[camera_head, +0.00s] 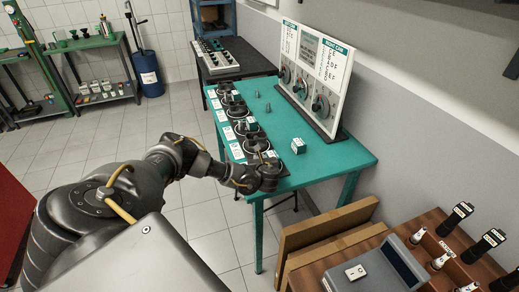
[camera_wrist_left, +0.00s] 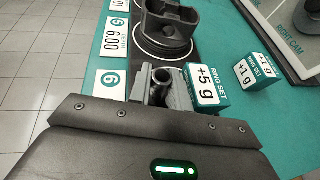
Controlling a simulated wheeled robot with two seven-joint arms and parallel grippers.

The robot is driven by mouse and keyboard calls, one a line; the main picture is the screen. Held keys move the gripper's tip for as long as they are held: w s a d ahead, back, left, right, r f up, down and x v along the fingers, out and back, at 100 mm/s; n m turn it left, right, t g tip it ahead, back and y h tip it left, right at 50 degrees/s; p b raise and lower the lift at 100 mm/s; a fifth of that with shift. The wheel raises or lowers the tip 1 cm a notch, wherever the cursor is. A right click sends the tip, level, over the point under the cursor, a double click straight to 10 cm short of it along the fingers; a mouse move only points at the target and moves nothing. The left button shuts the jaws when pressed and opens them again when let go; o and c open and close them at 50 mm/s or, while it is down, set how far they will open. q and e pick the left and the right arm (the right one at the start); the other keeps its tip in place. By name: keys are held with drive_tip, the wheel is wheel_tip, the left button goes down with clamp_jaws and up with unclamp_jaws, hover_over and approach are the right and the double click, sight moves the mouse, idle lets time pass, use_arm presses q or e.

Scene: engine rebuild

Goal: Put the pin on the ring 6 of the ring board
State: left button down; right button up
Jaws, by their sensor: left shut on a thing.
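My left gripper (camera_wrist_left: 163,98) is over the near end of the ring board (camera_wrist_left: 140,62) and is shut on the pin (camera_wrist_left: 163,76), a small grey hollow cylinder. In the head view the left gripper (camera_head: 270,178) hides that end of the board. The card marked 6 (camera_wrist_left: 111,84) lies to the left of the gripper. Ring 6 is hidden under the gripper, so I cannot tell whether the pin touches anything below. A dark piston (camera_wrist_left: 168,25) stands on the ring by card 5. My right gripper is not in view.
A box marked +5 g (camera_wrist_left: 208,86) stands close to the right of the gripper. A +1 g box (camera_head: 298,146) stands further right on the green table (camera_head: 300,170). An upright panel with dials (camera_head: 313,75) stands at the back. Small pegs (camera_head: 267,107) stand mid-table.

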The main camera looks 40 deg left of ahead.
use_arm(q)
drive_tip(key=c, duration=1.6)
unclamp_jaws()
drive_tip(key=shift+f, duration=0.15)
drive_tip(key=shift+r, duration=0.25)
drive_tip(key=b+v, duration=0.1)
drive_tip(key=v, duration=0.9)
drive_tip(key=shift+s+d+b, duration=0.15)
drive_tip(key=shift+d+b, duration=0.15)
drive_tip(key=shift+b, duration=0.05)
drive_tip(key=shift+s+d+r, duration=0.3)
drive_tip(key=shift+s+d, duration=0.15)
drive_tip(key=shift+a, duration=0.1)
